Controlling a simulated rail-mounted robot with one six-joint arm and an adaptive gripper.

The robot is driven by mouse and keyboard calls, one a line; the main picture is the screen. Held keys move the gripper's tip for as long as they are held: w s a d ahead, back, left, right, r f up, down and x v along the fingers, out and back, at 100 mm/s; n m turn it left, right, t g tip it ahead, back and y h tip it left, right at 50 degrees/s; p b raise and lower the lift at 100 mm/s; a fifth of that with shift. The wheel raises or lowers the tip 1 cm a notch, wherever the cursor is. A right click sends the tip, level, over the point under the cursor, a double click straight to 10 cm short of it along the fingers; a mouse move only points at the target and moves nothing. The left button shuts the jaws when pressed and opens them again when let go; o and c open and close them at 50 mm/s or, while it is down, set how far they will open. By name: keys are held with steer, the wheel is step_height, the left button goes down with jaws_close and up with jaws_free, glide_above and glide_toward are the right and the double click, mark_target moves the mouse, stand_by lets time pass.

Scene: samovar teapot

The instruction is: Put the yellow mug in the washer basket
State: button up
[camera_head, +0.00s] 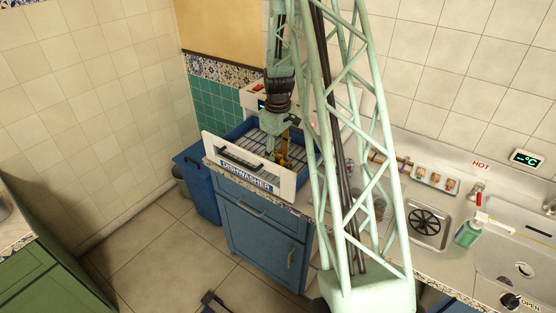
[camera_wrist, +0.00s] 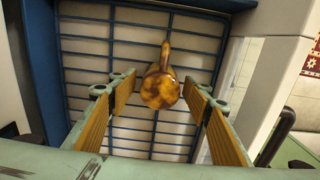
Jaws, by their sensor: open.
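The yellow mug (camera_wrist: 161,90), mottled brown and yellow with its handle towards the top of the picture, is in the wrist view over the basket's wire rack. My gripper (camera_wrist: 157,97) is open, its two yellow-padded fingers on either side of the mug with gaps showing. The washer basket (camera_wrist: 95,45) has a blue frame and wire slats. In the head view, the washer basket (camera_head: 247,138) is pulled out behind the white DISHWASHER front, and my gripper (camera_head: 279,153) reaches down into it. The mug is hard to tell from the finger pads there.
The white DISHWASHER front panel (camera_head: 245,168) stands up as the basket's near edge. A blue bin (camera_head: 196,187) is at the left. To the right, the counter has a round fan-like grille (camera_head: 427,222), a green bottle (camera_head: 467,233) and a sink (camera_head: 520,262).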

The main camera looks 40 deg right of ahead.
steer(key=shift+r+p, duration=0.35)
steer(key=shift+r, duration=5.75)
steer(key=shift+a+r, duration=0.25)
steer(key=shift+r, duration=0.1)
steer(key=s+a+r+t, duration=0.1)
steer(key=s+a+r, duration=0.4)
steer(key=a+r, duration=0.4)
steer(key=s+a+r+m+t, duration=0.1)
steer(key=s+a+r, duration=0.4)
steer(key=a+r, duration=0.35)
steer(key=s+a+r, duration=0.5)
steer(key=a+r, duration=0.4)
steer(key=a, duration=0.1)
steer(key=s+a+r+t, duration=0.1)
steer(key=s+a, duration=0.4)
steer(key=s, duration=0.6)
steer(key=s+a+r+m+t, duration=0.1)
steer(key=s+a, duration=0.4)
steer(key=s, duration=0.5)
steer(key=shift+s+a+r+m, duration=0.3)
steer(key=shift+s, duration=0.05)
